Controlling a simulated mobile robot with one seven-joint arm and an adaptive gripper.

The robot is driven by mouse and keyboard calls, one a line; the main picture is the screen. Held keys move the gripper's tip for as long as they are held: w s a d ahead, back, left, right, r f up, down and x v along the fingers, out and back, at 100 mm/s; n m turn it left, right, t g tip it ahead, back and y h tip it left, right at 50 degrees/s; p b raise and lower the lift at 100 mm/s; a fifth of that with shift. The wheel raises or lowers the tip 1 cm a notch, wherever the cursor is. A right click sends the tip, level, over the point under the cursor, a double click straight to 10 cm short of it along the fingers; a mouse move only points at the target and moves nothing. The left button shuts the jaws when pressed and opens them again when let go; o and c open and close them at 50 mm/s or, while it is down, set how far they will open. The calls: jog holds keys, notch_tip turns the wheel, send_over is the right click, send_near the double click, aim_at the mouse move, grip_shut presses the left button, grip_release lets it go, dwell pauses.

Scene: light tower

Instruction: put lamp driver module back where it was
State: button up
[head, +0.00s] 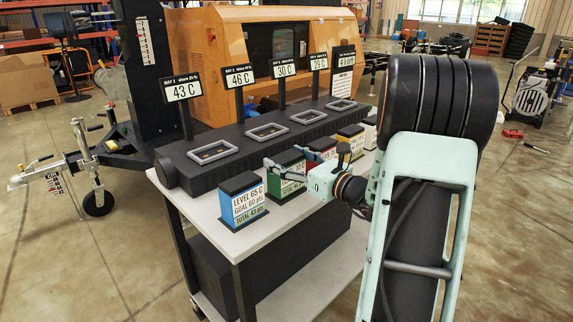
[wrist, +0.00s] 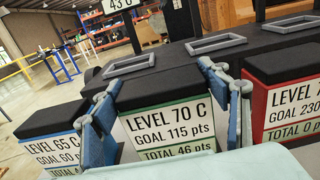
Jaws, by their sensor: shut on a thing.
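A black-topped block with a green-edged label reading "LEVEL 70 C" (wrist: 168,122) sits between my gripper's fingers (wrist: 163,122). One finger lies along each side of it. In the head view this green block (head: 285,160) is at the front of the table, partly behind my gripper (head: 283,170). I cannot tell whether its base touches the table. No marking I can read names a lamp driver module. A long black bay rack (head: 180,172) behind the block carries a row of grey-framed slots, with temperature signs on posts behind them.
A blue block (head: 242,200) stands left of the green block, and a red block (wrist: 285,95) to its right. A yellow block (head: 351,142) stands farther along. The white tabletop (head: 232,240) has little free room before the rack. A trailer hitch (head: 85,165) is at left.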

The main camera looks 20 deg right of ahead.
jog(key=shift+f, duration=0.2)
jog(key=shift+f, duration=0.15)
jog(key=o, duration=1.7)
jog(key=shift+s+d+r, duration=0.1)
jog(key=shift+s+r, duration=0.1)
jog(key=p+v, duration=0.2)
jog(key=v, duration=0.9)
jog(key=shift+s, duration=0.35)
jog(key=shift+p, duration=0.3)
